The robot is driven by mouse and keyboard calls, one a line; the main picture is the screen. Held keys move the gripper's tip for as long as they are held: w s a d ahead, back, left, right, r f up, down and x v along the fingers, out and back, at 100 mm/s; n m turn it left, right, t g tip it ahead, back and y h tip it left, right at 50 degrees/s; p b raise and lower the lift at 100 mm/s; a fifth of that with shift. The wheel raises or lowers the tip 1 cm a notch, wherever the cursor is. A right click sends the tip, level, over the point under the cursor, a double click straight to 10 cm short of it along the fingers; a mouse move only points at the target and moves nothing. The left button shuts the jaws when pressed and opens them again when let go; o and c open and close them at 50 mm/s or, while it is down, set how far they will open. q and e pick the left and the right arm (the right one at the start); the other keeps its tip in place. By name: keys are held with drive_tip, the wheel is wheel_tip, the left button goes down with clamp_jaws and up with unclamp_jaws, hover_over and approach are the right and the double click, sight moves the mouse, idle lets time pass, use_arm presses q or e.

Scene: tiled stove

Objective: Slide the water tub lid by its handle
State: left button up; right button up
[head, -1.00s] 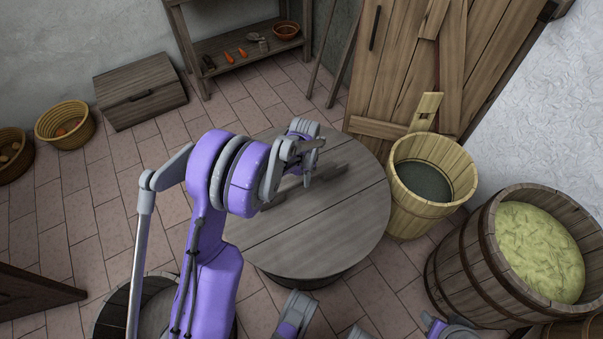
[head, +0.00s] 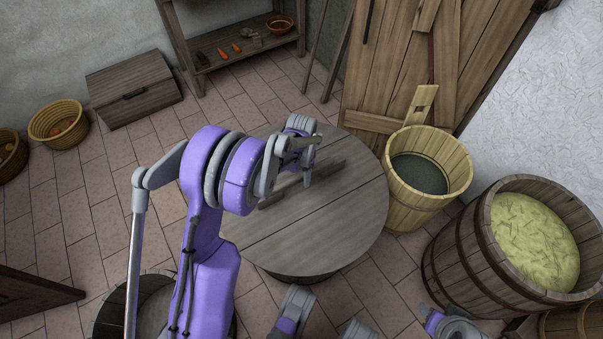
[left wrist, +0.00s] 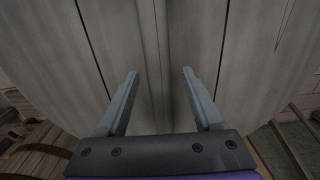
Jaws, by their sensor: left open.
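The water tub lid (head: 285,237) is a round grey plank disc covering the tub in the middle of the head view. Its handle (head: 329,169) is a dark raised wooden bar across the lid, partly hidden by my left gripper. My left gripper (head: 307,183) is over the handle, open. In the left wrist view my two fingers (left wrist: 161,75) are spread, with the handle (left wrist: 160,30) running between them and the lid (left wrist: 110,35) behind. I cannot tell whether the fingers touch the lid.
A light wooden bucket (head: 405,205) with dark contents stands close right of the lid. A large barrel (head: 462,240) of shredded yellow-green stuff stands further right. A chest (head: 135,90), baskets (head: 60,137) and a shelf (head: 240,53) are behind. Tiled floor is open at left.

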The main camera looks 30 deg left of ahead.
use_arm(q)
wheel_tip(320, 180, up, 11)
drive_tip(key=p, duration=0.2)
drive_tip(key=s+d+r+n+t, duration=0.25)
drive_tip(key=s+d+r, duration=0.5)
drive_tip(key=s, duration=0.45)
drive_tip(key=s+d+n+t, duration=0.2)
drive_tip(key=s+d+n, duration=0.1)
drive_tip(key=s, duration=1)
wheel_tip(320, 180, up, 18)
drive_tip(key=w+p, duration=0.2)
drive_tip(key=p, duration=1.4)
drive_tip(key=shift+w+r+t+p, duration=0.2)
drive_tip(key=shift+w+t+p, duration=0.1)
drive_tip(key=shift+w+t, duration=0.15)
use_arm(e)
wheel_tip(320, 180, up, 21)
drive_tip(key=w+t, duration=0.1)
drive_tip(key=shift+w, duration=0.4)
